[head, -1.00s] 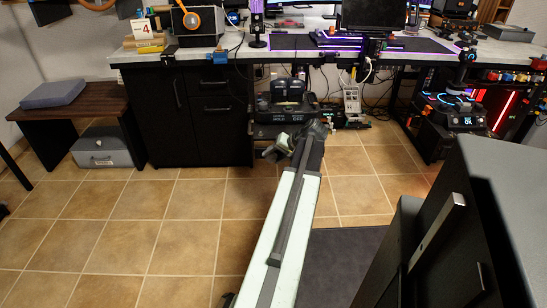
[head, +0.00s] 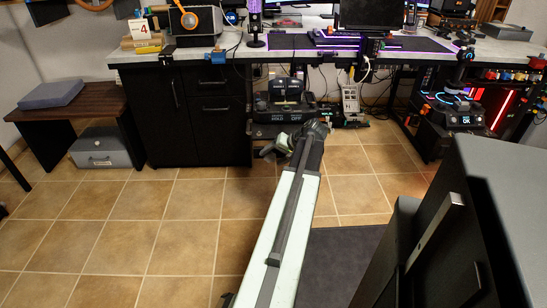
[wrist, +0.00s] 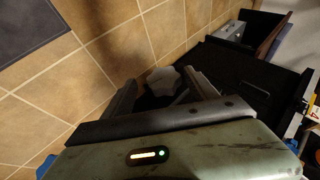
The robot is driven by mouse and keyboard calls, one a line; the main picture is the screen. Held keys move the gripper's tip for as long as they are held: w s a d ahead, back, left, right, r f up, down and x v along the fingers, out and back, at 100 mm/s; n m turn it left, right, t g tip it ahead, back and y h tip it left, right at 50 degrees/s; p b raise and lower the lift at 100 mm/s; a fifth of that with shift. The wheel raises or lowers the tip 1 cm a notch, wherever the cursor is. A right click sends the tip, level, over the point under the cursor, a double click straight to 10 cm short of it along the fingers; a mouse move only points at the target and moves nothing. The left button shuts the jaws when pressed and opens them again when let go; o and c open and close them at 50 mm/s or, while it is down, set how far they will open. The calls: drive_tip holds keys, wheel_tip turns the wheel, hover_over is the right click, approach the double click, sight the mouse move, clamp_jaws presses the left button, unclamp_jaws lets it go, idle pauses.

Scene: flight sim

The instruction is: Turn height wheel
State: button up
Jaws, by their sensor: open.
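A pale grey lobed wheel (wrist: 165,80), which looks like the height wheel, shows in the wrist view just beyond my fingertips. My gripper (wrist: 161,84) is open, with one dark finger on each side of the wheel in the picture. I cannot tell whether either finger touches it or how deep the wheel sits between them. In the head view my gripper (head: 283,146) is small, at the end of my outstretched arm in front of the desk (head: 300,45). I cannot make out the wheel there.
A black drawer cabinet (head: 200,118) stands under the desk, left of my gripper. Black pedals (head: 284,103) are behind it. A brown bench (head: 85,100) is at left. A large dark cabinet (head: 480,220) fills the right. Tiled floor (head: 150,230) is free at left.

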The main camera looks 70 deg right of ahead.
drive_tip(key=p+v, duration=0.5)
drive_tip(key=v, duration=0.2)
drive_tip(key=shift+s+r, duration=0.2)
drive_tip(key=shift+s, duration=0.05)
